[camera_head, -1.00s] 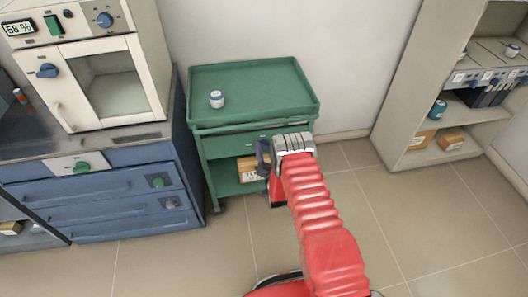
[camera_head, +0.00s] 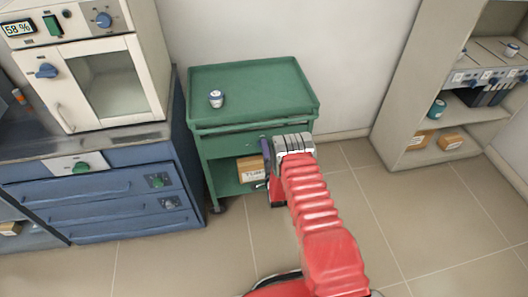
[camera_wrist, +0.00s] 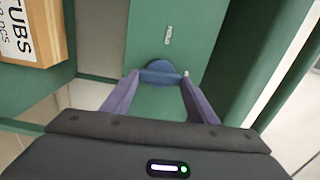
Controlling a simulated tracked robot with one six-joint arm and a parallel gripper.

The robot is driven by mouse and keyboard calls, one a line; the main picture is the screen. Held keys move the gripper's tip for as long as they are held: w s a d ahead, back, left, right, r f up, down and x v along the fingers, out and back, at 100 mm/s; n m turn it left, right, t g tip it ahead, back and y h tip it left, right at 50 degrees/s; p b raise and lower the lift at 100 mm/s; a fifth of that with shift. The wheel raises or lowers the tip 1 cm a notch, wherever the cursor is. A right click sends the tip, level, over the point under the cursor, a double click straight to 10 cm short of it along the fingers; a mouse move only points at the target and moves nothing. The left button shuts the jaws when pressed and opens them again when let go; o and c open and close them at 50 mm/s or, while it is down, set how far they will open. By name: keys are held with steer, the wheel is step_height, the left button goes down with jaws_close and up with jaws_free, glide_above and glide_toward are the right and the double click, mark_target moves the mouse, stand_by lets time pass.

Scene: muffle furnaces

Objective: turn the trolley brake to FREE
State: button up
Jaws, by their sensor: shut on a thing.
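The green trolley (camera_head: 250,95) stands against the wall in the middle of the head view. Its blue round brake knob (camera_wrist: 160,68) shows in the wrist view, on a green panel, with its raised grip between my fingertips. My gripper (camera_wrist: 160,77) is shut on this knob, one finger on each side. A small white label (camera_wrist: 168,35) sits just above the knob; its lettering is too small to read. A short pale mark is by the right fingertip. In the head view my gripper (camera_head: 267,152) is at the trolley's front, and my wrist hides the knob.
A white jar (camera_head: 216,98) stands on the trolley top. A cardboard box (camera_head: 250,169) lies on its lower shelf, and it shows at upper left in the wrist view (camera_wrist: 32,35). Blue drawers and a furnace (camera_head: 112,85) are at left, shelving at right. The floor between is clear.

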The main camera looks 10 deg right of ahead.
steer(key=shift+f+m, duration=0.15)
steer(key=shift+m, duration=0.25)
steer(key=o, duration=1)
steer(key=shift+o, duration=0.2)
steer(key=shift+s, duration=0.1)
steer(key=s, duration=1.3)
steer(key=shift+s, duration=0.3)
